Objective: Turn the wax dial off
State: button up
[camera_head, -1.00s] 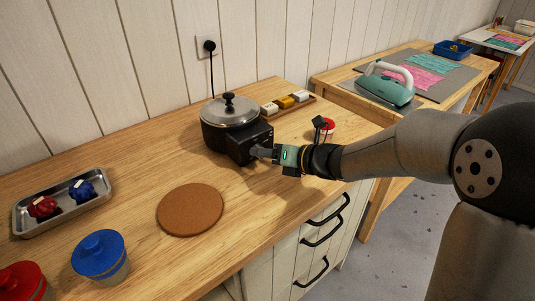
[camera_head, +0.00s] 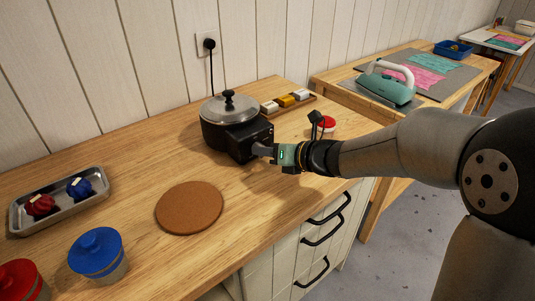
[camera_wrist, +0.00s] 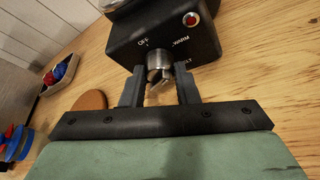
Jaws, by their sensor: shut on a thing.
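The black wax pot (camera_head: 222,120) with a silver lid stands on the wooden counter, its control box (camera_head: 246,140) facing my arm. In the wrist view, the control box (camera_wrist: 163,38) shows the words OFF and WARM, part of a third label, and a lit red lamp (camera_wrist: 191,19). The metal wax dial (camera_wrist: 157,62) sits on the front of the box, between my fingers. My gripper (camera_wrist: 160,88) is shut on the dial, one dark finger on each side. In the head view my gripper (camera_head: 262,150) reaches the box from the right. The dial's pointer setting is hard to tell.
A round cork mat (camera_head: 189,208) lies in front of the pot. A metal tray (camera_head: 60,214) with red and blue bundles and lidded jars are at left. A wax block tray (camera_head: 290,104) and a red-topped item (camera_head: 327,124) stand near the pot's right.

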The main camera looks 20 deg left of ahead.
jog(key=n+t+h+b, duration=0.1)
jog(key=n+b, duration=0.1)
jog(key=b, duration=0.1)
jog(key=n+t+h+b, duration=0.1)
jog(key=n+b, duration=0.1)
jog(key=b, duration=0.2)
jog(key=shift+s+a+f, duration=0.15)
jog(key=shift+s+f, duration=0.05)
jog(key=n+t+h+b, duration=0.1)
jog(key=n+b, duration=0.1)
jog(key=b, duration=0.2)
jog(key=shift+s+t, duration=0.1)
jog(key=shift+t, duration=0.2)
jog(key=b, duration=0.1)
jog(key=n+t+b, duration=0.1)
jog(key=b, duration=0.1)
jog(key=shift+a+r+n+h, duration=0.1)
jog(key=shift+r+n+h, duration=0.1)
jog(key=shift+n+h, duration=0.15)
jog(key=o, duration=1)
jog(key=shift+c, duration=0.2)
jog(key=shift+r, duration=0.1)
